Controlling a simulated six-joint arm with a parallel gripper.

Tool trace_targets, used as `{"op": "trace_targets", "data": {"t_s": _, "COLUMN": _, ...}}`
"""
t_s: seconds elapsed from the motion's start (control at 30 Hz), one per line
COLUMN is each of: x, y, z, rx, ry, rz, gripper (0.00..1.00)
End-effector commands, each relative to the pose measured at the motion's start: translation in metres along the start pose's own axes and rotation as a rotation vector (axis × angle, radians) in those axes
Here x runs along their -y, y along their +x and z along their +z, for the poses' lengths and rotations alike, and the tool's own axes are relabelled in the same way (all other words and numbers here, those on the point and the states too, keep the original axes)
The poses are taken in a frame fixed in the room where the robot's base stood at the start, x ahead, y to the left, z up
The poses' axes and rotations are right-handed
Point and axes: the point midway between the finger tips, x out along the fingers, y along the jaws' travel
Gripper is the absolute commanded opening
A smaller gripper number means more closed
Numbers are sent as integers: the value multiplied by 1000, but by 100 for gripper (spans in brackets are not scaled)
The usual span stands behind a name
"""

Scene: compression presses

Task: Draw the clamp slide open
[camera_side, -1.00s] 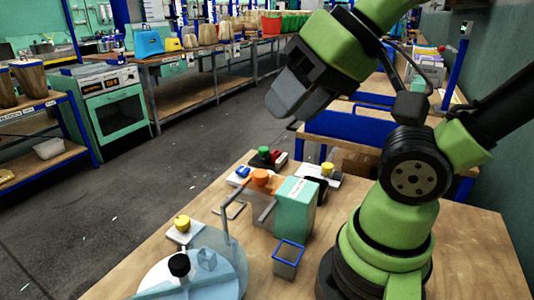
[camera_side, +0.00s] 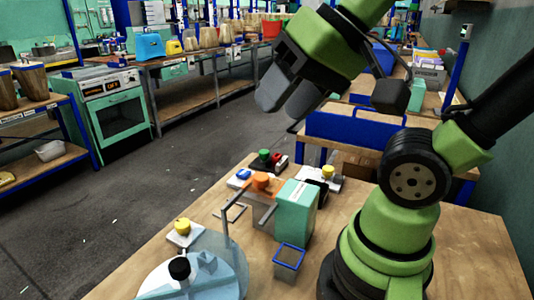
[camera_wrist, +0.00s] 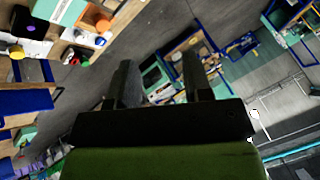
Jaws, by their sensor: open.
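I cannot tell for sure which part is the clamp slide. The likely unit is the teal press box (camera_side: 295,212) on the wooden table, with an orange knob (camera_side: 261,180) on a bracket at its left. A small grey block with a blue rim (camera_side: 289,257) stands just in front of the box. My gripper (camera_side: 286,104) is open and empty, high above and behind these things, touching nothing. In the wrist view its two fingers (camera_wrist: 157,65) stand apart, with the floor and distant benches beyond. The orange knob (camera_wrist: 103,25) shows there at upper left.
A clear round dome with a black knob (camera_side: 180,268) stands at the table's front. Yellow buttons (camera_side: 182,226) and (camera_side: 327,170), a green knob (camera_side: 264,155) and a blue piece (camera_side: 243,173) sit nearby.

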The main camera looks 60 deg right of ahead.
Motion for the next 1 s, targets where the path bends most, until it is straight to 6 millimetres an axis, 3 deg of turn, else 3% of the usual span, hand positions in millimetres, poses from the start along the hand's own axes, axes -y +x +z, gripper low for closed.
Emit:
{"op": "trace_targets", "data": {"t_s": 0.17, "x": -2, "y": 22, "z": -55, "rx": 51, "ry": 366, "rz": 39, "gripper": 46}}
{"op": "trace_targets", "data": {"t_s": 0.37, "x": -37, "y": 63, "z": -127, "rx": 85, "ry": 862, "rz": 52, "gripper": 46}}
{"op": "trace_targets", "data": {"t_s": 0.57, "x": -112, "y": 110, "z": -183, "rx": 95, "ry": 1364, "rz": 30, "gripper": 46}}
{"op": "trace_targets", "data": {"t_s": 0.7, "x": -185, "y": 142, "z": -203, "rx": 89, "ry": 1716, "rz": -12, "gripper": 46}}
{"op": "trace_targets", "data": {"t_s": 0.9, "x": -287, "y": 178, "z": -199, "rx": 71, "ry": 2154, "rz": -107, "gripper": 46}}
{"op": "trace_targets", "data": {"t_s": 1.0, "x": -320, "y": 189, "z": -191, "rx": 65, "ry": 2299, "rz": -151, "gripper": 46}}
